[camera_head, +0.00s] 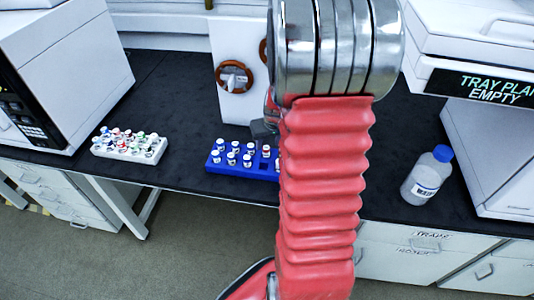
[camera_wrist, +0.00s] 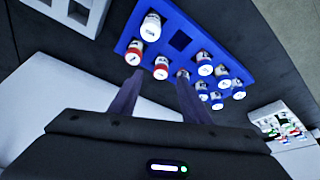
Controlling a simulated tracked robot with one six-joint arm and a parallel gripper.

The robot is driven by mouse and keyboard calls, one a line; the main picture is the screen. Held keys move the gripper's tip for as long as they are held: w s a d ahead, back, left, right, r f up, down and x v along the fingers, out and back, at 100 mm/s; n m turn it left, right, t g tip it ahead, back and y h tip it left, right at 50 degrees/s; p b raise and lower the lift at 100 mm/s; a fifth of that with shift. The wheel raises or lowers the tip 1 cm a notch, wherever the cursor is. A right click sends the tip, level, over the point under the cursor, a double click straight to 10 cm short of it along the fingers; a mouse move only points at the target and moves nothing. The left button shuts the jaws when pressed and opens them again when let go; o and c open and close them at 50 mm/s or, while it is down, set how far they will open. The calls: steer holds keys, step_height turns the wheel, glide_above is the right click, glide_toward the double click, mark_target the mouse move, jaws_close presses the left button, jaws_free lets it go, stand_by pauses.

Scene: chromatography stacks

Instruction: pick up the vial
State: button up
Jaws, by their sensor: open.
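Several vials stand upright in a blue rack (camera_head: 228,171) on the black bench, partly hidden by my arm in the head view. The rack also shows in the wrist view (camera_wrist: 181,21). There, a red-banded vial (camera_wrist: 161,67) lies between and just beyond my fingertips. Another red-banded vial (camera_wrist: 135,52) is near the left fingertip, and a white-capped vial (camera_wrist: 150,26) stands farther off. More white-capped vials (camera_wrist: 205,69) are to the right. My gripper (camera_wrist: 158,78) is open, with nothing visible held; whether a finger touches a vial is unclear.
A white rack of vials (camera_head: 128,151) stands at left on the bench. A blue-capped bottle (camera_head: 427,174) stands at right near the front edge. A white panel with brown rings (camera_head: 236,100) is behind the blue rack. White instruments (camera_head: 75,60) flank the bench.

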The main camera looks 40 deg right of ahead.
mark_target(266, 148)
steer(key=shift+x, duration=2.15)
steer(key=shift+a, duration=0.1)
steer(key=shift+c, duration=0.5)
jaws_close()
steer(key=shift+r, duration=0.1)
step_height(266, 148, up, 10)
